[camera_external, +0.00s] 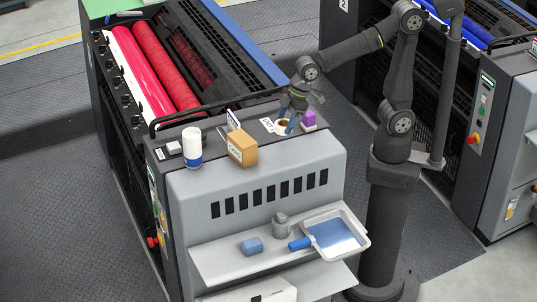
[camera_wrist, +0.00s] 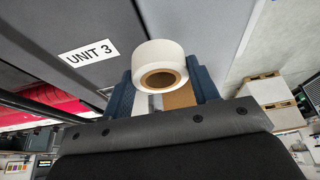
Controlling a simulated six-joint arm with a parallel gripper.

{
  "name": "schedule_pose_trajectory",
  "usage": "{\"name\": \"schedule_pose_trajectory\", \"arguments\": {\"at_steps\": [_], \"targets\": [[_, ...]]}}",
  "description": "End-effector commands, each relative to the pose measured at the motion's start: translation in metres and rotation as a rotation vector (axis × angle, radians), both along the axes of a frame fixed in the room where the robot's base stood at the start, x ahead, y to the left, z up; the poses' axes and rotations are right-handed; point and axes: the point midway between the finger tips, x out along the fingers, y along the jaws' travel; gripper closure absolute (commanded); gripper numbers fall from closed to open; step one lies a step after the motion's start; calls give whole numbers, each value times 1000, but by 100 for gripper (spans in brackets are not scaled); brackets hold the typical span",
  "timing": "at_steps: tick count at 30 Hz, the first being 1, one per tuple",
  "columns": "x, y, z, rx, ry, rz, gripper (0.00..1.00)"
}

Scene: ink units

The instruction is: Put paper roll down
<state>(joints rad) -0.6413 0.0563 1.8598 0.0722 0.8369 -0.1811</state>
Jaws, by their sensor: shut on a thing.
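The paper roll (camera_wrist: 158,50) is white with a brown cardboard core, and its open end faces the wrist camera. My gripper (camera_wrist: 162,82) is shut on it, with one blue finger on each side. In the external view my gripper (camera_external: 285,127) points down at the back right of the grey machine's top (camera_external: 290,149). There the roll (camera_external: 281,132) is small and partly covered by the fingers. It is at or just above the top; I cannot tell whether it touches.
A purple object (camera_external: 309,119) stands close to the right of the gripper. A brown box (camera_external: 243,150) and a white-and-blue container (camera_external: 192,150) stand to the left. A black rail (camera_external: 215,109) runs behind. The front strip of the top is clear. A tray (camera_external: 337,236) sits on the shelf below.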

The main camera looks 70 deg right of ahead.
Motion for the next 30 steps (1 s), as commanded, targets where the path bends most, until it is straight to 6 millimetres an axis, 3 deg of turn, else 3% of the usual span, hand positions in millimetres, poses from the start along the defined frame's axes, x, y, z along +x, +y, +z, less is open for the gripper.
{"name": "schedule_pose_trajectory", "arguments": {"at_steps": [5,12,24,25,28,30], "targets": [[-1,8,-10,-1,1,0,68],[-1,8,-43,-1,1,0,68],[-1,8,-48,-1,1,0,68],[-1,8,-48,-1,1,0,42],[-1,8,-48,-1,1,0,24],[-1,8,-47,0,0,0,24]]}}
